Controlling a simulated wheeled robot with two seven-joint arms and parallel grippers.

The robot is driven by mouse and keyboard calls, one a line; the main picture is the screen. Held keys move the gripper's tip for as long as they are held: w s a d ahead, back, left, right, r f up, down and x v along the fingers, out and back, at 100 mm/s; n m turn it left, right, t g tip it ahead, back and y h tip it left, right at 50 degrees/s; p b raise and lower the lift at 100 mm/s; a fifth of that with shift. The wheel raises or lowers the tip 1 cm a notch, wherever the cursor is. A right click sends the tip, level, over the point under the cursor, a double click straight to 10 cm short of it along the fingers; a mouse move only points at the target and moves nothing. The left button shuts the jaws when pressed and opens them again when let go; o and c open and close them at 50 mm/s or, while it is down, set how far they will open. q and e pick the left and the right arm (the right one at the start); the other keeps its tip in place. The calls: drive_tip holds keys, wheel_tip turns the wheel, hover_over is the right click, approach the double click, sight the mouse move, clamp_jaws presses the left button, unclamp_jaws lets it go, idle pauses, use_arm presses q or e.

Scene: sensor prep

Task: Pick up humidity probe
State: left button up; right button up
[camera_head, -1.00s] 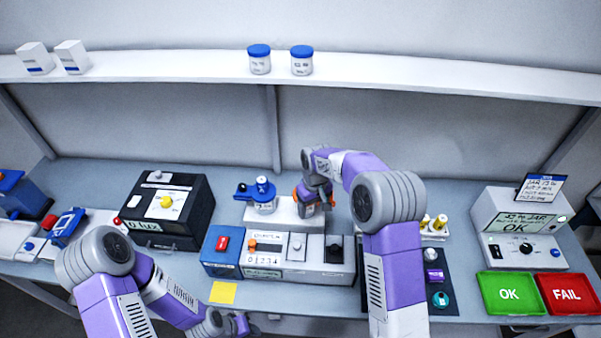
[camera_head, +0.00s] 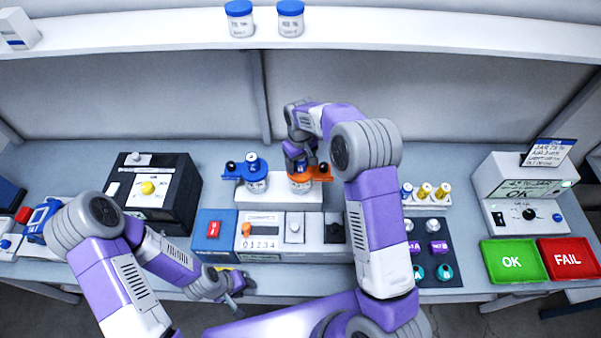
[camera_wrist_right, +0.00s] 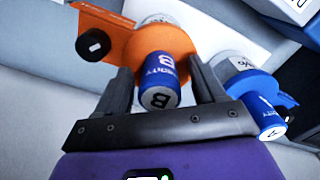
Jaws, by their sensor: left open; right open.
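A blue humidity probe marked B (camera_wrist_right: 158,78) stands out of an orange collar (camera_wrist_right: 160,45) on a jar in the right wrist view. My right gripper (camera_wrist_right: 162,88) is open, with one finger on each side of the probe; I cannot tell whether they touch it. My left gripper (camera_head: 236,284) appears low at the bench's front edge, open and empty.
Both jars stand on a white block (camera_head: 262,200) behind a row of switch boxes (camera_head: 265,238). A black meter box (camera_head: 150,190) is at left. A dark tray (camera_head: 450,275), green OK bin (camera_head: 508,262) and red FAIL bin (camera_head: 565,258) are at right.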

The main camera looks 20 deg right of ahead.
drive_tip(key=shift+f, duration=0.2)
drive_tip(key=c, duration=1.2)
drive_tip(key=shift+o, duration=0.2)
drive_tip(key=shift+w, duration=0.1)
drive_tip(key=shift+r, duration=0.15)
